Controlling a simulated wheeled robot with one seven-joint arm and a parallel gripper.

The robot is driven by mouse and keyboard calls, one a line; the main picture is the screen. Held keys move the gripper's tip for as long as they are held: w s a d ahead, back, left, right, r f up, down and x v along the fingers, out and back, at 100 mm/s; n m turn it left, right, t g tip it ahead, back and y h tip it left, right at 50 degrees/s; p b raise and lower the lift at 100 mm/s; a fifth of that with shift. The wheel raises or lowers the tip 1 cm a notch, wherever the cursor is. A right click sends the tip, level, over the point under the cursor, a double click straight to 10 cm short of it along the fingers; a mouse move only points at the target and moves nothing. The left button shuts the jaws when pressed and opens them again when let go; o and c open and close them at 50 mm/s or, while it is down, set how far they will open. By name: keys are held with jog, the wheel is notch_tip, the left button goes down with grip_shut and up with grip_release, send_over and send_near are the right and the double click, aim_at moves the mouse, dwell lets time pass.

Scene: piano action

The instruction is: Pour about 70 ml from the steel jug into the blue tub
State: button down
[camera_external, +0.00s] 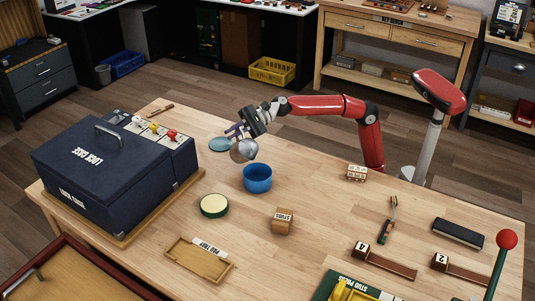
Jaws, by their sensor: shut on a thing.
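The blue tub (257,178) stands upright on the wooden table, left of the picture's middle. The steel jug (243,151) is a small, rounded grey vessel just above and to the left of the tub's rim. My gripper (240,131) is shut on the jug and holds it off the table. The jug looks tilted, but its spout and any stream are too small to make out. The inside of the tub is too small to show a liquid level.
A dark blue lock case (115,175) fills the table's left side. A pale blue disc (219,144) lies behind the jug. A round green-rimmed dish (214,206) and a wooden studs block (283,221) stand in front of the tub.

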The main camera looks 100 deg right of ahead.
jog(key=d+f+m+b, duration=0.1)
jog(key=d+m, duration=0.1)
jog(key=w+d+f+m, duration=0.1)
jog(key=d+f+m, duration=0.1)
jog(key=d+f+m+y+b, duration=0.1)
jog(key=d+m, duration=0.1)
jog(key=shift+w+d+f+m+t+b, duration=0.25)
jog(key=shift+w+f+m+t+b, duration=0.05)
jog(key=shift+m+t, duration=0.1)
jog(key=shift+w+d+f+m, duration=0.15)
jog(key=shift+d+f+m, duration=0.4)
jog(key=shift+m, duration=0.25)
